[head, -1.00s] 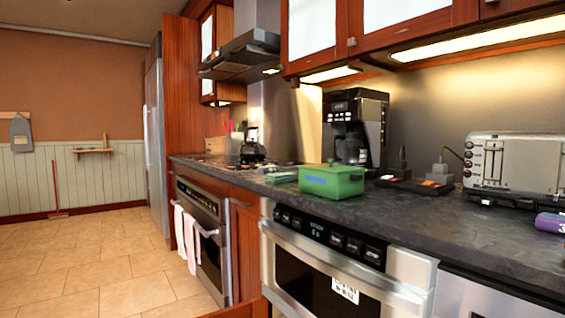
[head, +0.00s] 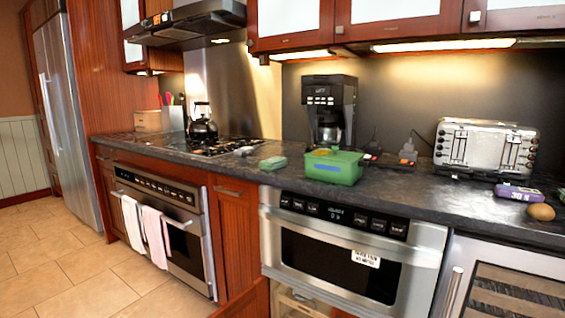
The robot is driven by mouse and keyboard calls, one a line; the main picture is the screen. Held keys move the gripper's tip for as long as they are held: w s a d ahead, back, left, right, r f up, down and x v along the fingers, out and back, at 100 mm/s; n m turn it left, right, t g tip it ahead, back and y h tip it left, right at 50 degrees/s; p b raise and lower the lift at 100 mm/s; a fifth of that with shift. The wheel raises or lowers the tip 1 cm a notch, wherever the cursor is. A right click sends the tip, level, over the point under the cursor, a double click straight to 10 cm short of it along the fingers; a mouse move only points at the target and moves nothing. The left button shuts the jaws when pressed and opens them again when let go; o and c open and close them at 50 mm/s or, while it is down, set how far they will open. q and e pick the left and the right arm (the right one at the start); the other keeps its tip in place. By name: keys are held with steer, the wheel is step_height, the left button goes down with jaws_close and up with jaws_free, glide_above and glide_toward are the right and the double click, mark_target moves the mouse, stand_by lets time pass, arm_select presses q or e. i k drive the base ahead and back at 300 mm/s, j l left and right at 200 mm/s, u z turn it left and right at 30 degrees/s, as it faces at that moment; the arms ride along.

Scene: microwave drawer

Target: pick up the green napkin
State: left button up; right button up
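A small, flat, pale green folded item (head: 273,162), which looks like the green napkin, lies on the dark countertop. It is just left of a green open container (head: 336,168) with a blue label, with a narrow gap between them. Neither of my grippers shows in the head view, so I cannot see their state.
A coffee maker (head: 328,108) stands behind the green container. A toaster (head: 487,146), a purple package (head: 518,193) and a brown egg-like object (head: 541,212) are at right. A kettle (head: 202,124) sits on the stove. A drawer (head: 296,301) below the microwave (head: 350,254) appears open.

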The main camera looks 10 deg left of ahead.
mark_target(273, 164)
steer(key=i+j+z, duration=0.1)
steer(key=j+z, duration=0.3)
steer(key=j, duration=0.4)
steer(key=j+z, duration=0.35)
steer(key=j, duration=0.5)
steer(key=k+j+z, duration=0.15)
steer(key=j+z, duration=0.25)
steer(key=j, duration=0.4)
